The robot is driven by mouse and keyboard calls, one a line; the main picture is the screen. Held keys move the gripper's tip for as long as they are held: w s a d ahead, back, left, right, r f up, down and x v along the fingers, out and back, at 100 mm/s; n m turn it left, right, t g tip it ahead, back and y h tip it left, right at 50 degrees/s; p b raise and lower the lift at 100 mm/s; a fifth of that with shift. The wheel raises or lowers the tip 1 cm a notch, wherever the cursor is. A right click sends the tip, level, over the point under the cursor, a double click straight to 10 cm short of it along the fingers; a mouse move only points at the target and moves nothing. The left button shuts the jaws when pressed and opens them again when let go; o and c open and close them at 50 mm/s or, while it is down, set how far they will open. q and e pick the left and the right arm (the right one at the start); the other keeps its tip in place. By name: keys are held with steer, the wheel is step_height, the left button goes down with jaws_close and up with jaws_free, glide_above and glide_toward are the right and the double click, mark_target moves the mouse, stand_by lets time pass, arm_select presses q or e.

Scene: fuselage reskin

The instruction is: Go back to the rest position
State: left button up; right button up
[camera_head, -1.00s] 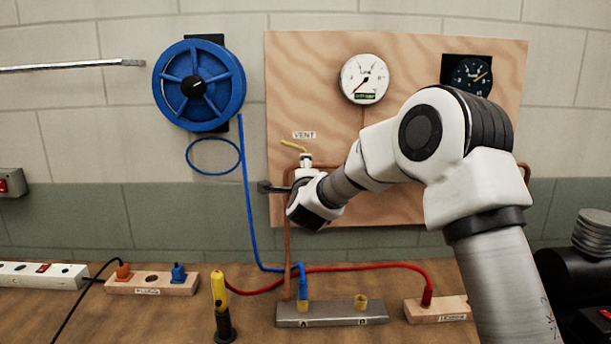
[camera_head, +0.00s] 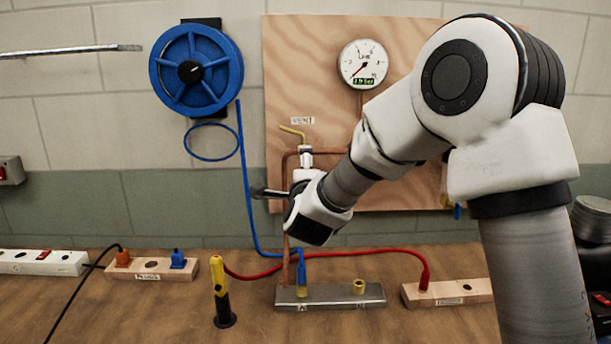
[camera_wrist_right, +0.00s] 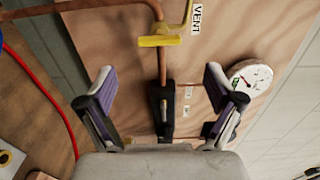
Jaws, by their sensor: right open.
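My right gripper (camera_head: 268,193) is in front of the plywood panel's lower left, below the VENT label (camera_head: 302,120). In the wrist view the right gripper (camera_wrist_right: 160,82) has its two fingers wide apart with nothing held. A black fitting with a metal pin (camera_wrist_right: 165,108) on the copper pipe shows between the fingers, behind them; I cannot tell the gap. The vent valve's yellow handle (camera_head: 291,132) is just above the gripper; it also shows in the wrist view (camera_wrist_right: 160,41). My left gripper is not in view.
A white gauge (camera_head: 363,64) is on the panel (camera_head: 420,22). A blue hose reel (camera_head: 197,71) hangs at left.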

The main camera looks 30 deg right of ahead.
steer(key=shift+v, duration=1.05)
